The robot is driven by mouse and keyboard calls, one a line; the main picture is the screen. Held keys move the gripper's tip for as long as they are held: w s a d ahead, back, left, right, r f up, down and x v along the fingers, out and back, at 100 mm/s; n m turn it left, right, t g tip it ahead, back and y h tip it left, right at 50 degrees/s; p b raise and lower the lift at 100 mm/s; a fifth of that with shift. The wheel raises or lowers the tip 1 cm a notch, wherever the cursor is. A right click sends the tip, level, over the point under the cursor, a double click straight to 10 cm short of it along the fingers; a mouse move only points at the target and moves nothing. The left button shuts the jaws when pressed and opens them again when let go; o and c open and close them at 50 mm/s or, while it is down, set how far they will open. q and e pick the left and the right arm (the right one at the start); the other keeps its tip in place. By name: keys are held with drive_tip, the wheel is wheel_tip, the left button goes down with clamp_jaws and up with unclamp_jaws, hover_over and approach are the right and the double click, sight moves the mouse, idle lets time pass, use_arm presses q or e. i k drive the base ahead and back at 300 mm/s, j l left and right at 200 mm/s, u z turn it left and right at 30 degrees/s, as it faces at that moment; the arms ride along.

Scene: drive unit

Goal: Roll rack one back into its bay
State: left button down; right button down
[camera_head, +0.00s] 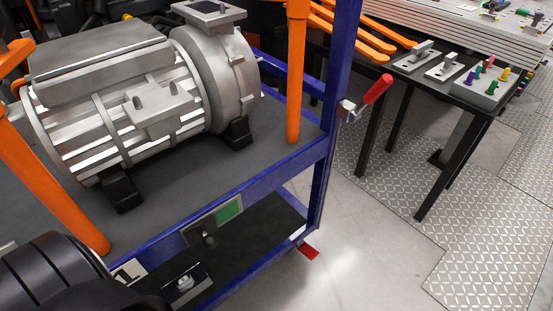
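A rack with a blue frame (265,186) fills the left and middle of the head view. Its dark upper shelf (200,185) carries a large grey motor (130,95). Orange posts (296,75) stand at the front of the shelf. A red-handled lever (376,90) sits on the right blue upright. A small plate with a green patch (228,212) is on the front rail. Black rounded parts at the lower left look like my own arm. No gripper fingers show, and no bay can be made out for certain.
A dark-legged table (440,85) with small fixtures and coloured pegs (490,80) stands at the upper right. Light floor (370,245) and patterned metal plates (500,255) are clear to the right of the rack. A red piece (308,251) shows near the rack's lower corner.

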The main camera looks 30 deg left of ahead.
sight(129, 126)
drive_tip(key=u, duration=0.4)
drive_tip(key=k+u, duration=0.1)
drive_tip(key=u, duration=0.35)
drive_tip(key=j+u, duration=0.1)
drive_tip(key=u, duration=0.3)
drive_tip(key=k+j+u, duration=0.1)
drive_tip(key=u, duration=0.3)
